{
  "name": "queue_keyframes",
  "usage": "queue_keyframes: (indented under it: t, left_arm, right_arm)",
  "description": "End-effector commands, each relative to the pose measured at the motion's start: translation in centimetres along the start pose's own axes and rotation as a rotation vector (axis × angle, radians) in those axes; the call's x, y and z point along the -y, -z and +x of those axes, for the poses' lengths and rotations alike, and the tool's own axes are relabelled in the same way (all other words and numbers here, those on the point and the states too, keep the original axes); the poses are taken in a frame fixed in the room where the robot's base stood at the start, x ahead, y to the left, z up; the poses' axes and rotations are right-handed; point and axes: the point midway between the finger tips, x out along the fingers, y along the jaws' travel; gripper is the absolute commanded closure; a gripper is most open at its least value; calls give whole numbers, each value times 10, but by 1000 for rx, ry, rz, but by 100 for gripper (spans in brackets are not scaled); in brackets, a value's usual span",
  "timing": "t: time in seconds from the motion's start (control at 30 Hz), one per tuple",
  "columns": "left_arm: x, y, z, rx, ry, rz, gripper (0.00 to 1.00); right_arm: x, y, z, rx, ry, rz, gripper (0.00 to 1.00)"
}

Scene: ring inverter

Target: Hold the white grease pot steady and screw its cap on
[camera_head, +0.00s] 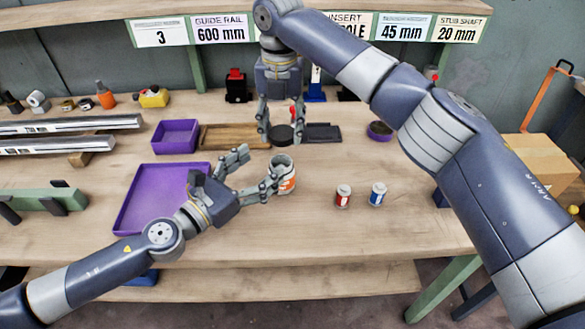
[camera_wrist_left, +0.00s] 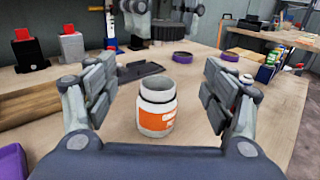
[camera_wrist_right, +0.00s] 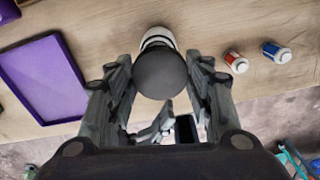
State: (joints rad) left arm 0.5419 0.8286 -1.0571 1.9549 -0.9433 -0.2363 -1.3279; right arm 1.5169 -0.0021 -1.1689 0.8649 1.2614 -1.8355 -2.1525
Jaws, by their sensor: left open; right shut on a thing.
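The white grease pot (camera_head: 283,173) with an orange label stands upright on the bench, its mouth open and uncapped. It also shows in the left wrist view (camera_wrist_left: 156,108). My left gripper (camera_head: 256,170) is open, with its fingers on either side of the pot and gaps visible between. My right gripper (camera_head: 281,130) points down behind the pot in the head view and is shut on the black round cap (camera_head: 283,134). In the right wrist view the cap (camera_wrist_right: 160,73) sits between the fingertips and partly hides the pot (camera_wrist_right: 157,37).
A large purple tray (camera_head: 128,222) lies left of the pot, and a smaller purple tray (camera_head: 175,137) behind it. A red-labelled bottle (camera_head: 343,196) and a blue-labelled bottle (camera_head: 378,194) stand to the right. A dark tray (camera_head: 323,132) lies beside the cap in the picture. The front right bench is clear.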

Motion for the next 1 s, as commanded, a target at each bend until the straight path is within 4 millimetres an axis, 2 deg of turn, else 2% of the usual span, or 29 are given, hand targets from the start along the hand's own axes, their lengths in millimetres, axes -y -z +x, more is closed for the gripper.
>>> queue_keyframes:
  t: [0.4,1.0]
  left_arm:
    - [1,6,0,3,-1,-7,24]
    - [0,64,1,1,-4,-11,24]
  right_arm:
    - [0,0,0,0,0,1,60]
    - [0,0,0,0,0,0,60]
